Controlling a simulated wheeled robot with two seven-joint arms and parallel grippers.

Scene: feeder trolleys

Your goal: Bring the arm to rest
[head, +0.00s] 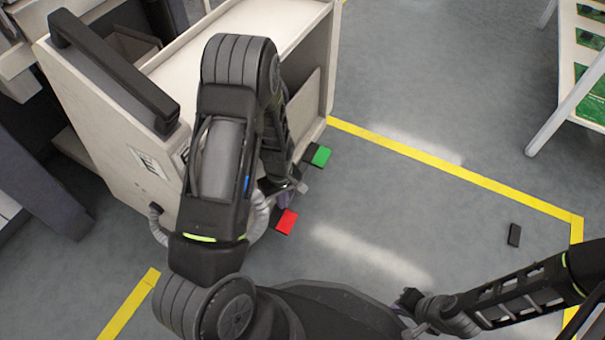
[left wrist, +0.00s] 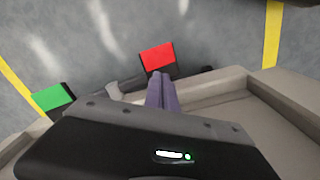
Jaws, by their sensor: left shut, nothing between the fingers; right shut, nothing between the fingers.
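My left arm comes down in front of a beige feeder trolley (head: 100,130) in the head view. My left gripper (left wrist: 157,78) shows in the left wrist view with its two purple fingers together and nothing between them. In the head view it is mostly hidden behind my arm, beside the trolley's lower edge. My right gripper (head: 408,300) is low at the right of the head view, above bare floor. It is small and dark there, appears shut, and holds nothing visible.
A red pedal (head: 286,221) and a green pedal (head: 321,156) stick out low at the trolley's side, close to my left gripper. A black handle (head: 112,70) tops the trolley. A table with green boards (head: 588,80) stands at the upper right. Yellow-lined floor between is mostly clear.

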